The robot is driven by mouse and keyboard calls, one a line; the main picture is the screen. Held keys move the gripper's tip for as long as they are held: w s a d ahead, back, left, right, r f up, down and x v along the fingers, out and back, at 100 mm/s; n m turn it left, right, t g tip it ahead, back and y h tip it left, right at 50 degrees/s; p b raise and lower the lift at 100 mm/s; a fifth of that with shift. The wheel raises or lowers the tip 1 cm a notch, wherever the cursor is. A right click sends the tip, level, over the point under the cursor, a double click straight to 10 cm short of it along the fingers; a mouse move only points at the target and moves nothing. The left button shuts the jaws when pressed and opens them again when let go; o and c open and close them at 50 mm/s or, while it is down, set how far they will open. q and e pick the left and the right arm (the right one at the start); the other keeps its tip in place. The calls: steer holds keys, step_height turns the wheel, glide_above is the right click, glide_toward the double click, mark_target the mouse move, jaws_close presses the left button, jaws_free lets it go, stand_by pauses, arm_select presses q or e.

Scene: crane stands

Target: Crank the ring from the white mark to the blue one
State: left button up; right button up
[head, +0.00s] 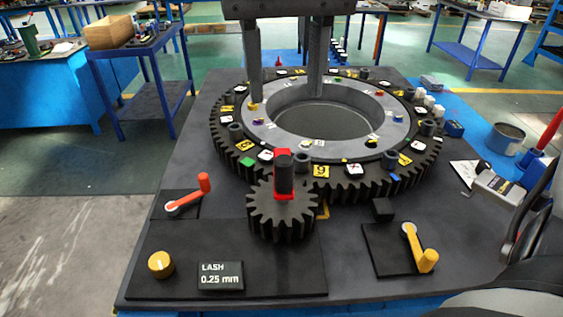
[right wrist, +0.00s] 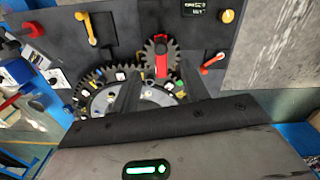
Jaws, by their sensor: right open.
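The toothed ring (head: 222,148) lies flat on a dark table, with white, yellow and other coloured tiles and small pegs on top. A green tile (head: 247,162) is at its front left. I cannot tell which tiles are the white and blue marks. A dark pinion (head: 282,222) with a red bracket (head: 284,196) meets the ring's front. An orange crank (head: 190,195) is at left and a yellow crank (head: 420,248) at right. My left gripper is not visible.
A yellow knob (head: 161,264) and a display (head: 221,276) reading LASH 0.25 mm are at front left. A grey can (head: 507,139) and a red-handled tool (head: 550,130) are at right.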

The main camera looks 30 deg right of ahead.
mark_target(285, 159)
step_height(285, 159, down, 12)
steer(key=shift+f, duration=0.25)
steer(key=shift+w, duration=0.1)
jaws_close()
